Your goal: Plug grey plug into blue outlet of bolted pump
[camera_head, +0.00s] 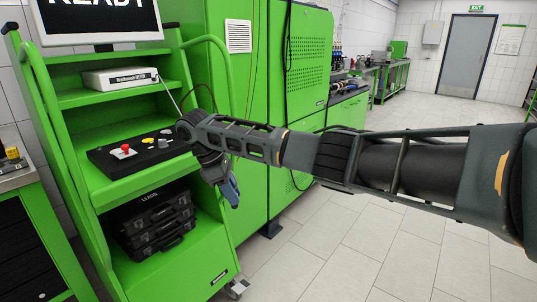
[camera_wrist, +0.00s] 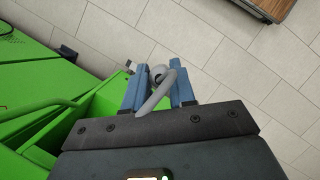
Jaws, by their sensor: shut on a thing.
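My gripper (camera_wrist: 157,82) shows in the wrist view with its two blue fingers around a curved grey piece, the grey plug (camera_wrist: 158,92) with its bent cable end. It is shut on this piece. In the head view my gripper (camera_head: 230,191) hangs low in front of the green cabinets, to the right of the green cart. The plug cannot be made out there. I cannot make out a bolted pump or its blue outlet in either view.
A green cart (camera_head: 106,97) stands at the left with a white box (camera_head: 120,77), a black control panel (camera_head: 135,153) with a red button, and black cases (camera_head: 152,222). Tall green cabinets stand behind. A workbench (camera_head: 345,92) stands further back. Open tiled floor (camera_head: 345,245) lies at the right.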

